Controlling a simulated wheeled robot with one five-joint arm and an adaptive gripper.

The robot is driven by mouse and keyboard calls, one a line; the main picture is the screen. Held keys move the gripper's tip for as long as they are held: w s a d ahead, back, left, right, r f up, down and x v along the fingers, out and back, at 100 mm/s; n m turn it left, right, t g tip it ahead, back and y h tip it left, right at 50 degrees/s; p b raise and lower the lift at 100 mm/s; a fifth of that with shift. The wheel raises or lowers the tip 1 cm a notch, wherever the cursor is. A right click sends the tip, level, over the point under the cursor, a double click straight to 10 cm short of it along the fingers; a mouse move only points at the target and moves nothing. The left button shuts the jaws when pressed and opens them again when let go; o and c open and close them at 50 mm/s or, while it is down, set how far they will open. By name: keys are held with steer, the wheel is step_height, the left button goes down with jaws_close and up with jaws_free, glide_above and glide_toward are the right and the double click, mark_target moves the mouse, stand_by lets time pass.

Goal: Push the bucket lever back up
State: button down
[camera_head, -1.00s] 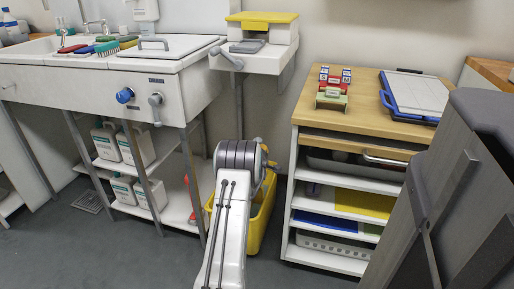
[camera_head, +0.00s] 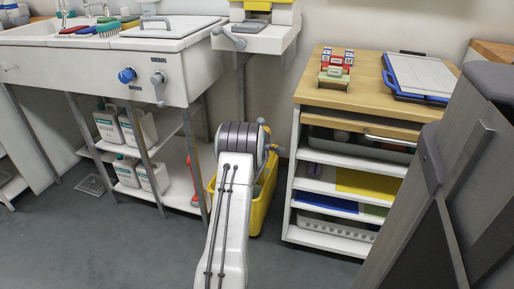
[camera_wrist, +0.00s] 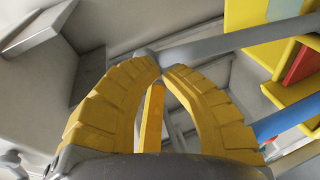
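A yellow bucket (camera_head: 260,212) stands on the floor between the sink stand and the shelf unit. My arm covers much of it in the head view. My gripper (camera_wrist: 161,66) has two yellow ribbed fingers, their tips almost together with only a narrow gap. A grey bar (camera_wrist: 235,42) runs from just beyond the fingertips to the upper right; I cannot tell whether it is the bucket lever or whether the fingers touch it. A thin yellow bar (camera_wrist: 152,118) shows between the fingers. In the head view my gripper is hidden behind my arm.
The sink stand (camera_head: 190,85), with white canisters (camera_head: 140,125) on its lower shelf, is left of my arm. A wooden-topped shelf unit (camera_head: 310,92) stands close on the right. A wall-mounted white shelf (camera_head: 262,40) overhangs behind the bucket. Grey floor is clear at lower left.

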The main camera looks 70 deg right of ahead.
steer(key=p+v, duration=0.2)
steer(key=v, duration=0.9)
steer(key=shift+f, duration=0.3)
